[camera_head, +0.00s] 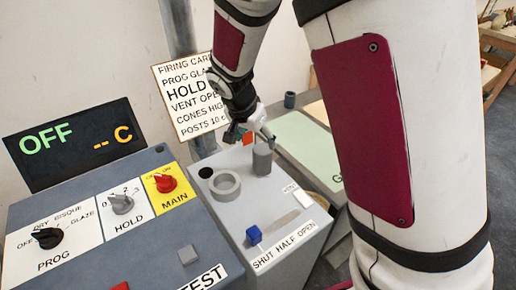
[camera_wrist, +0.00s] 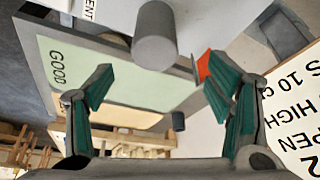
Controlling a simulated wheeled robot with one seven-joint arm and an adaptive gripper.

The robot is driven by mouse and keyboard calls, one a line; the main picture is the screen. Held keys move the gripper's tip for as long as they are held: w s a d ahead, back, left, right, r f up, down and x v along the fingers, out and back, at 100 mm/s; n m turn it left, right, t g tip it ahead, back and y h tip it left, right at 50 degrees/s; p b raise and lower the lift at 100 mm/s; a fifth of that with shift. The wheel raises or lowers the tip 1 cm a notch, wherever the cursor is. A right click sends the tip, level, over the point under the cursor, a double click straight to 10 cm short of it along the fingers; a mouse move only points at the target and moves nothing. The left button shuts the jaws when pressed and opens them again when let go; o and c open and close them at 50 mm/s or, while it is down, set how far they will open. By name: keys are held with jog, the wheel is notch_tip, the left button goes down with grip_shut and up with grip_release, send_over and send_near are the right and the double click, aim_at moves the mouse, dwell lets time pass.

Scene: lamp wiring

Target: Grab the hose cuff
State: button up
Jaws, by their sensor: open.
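A plain grey cylinder, which looks like the hose cuff (camera_head: 262,158), stands upright on the light grey box, near its far right edge. My gripper (camera_head: 256,133) is just above it, pointing down, with its fingers apart. In the wrist view the cuff (camera_wrist: 155,38) shows in the upper middle, between the lines of the two green-padded fingers (camera_wrist: 153,85) but beyond their tips. Nothing is held. The cuff's top is partly hidden by the fingers in the head view, so I cannot tell whether they touch it.
A thick grey ring (camera_head: 225,186) and a dark hole lie left of the cuff. A blue slider knob (camera_head: 254,235) sits nearer. An orange-red piece (camera_wrist: 204,67) is close to one finger. A green panel marked GOOD (camera_wrist: 100,65) lies beyond. The control panel (camera_head: 110,240) stands left.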

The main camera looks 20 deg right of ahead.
aim_at(260, 149)
jog(key=x, duration=0.7)
jog(key=shift+d+f, duration=0.1)
jog(key=shift+f, duration=0.2)
jog(key=shift+s+x, duration=0.15)
jog(key=shift+x, duration=1.15)
jog(key=shift+s+x, duration=0.1)
jog(key=shift+x, duration=1.25)
jog(key=shift+d, duration=0.1)
jog(key=c, duration=1.4)
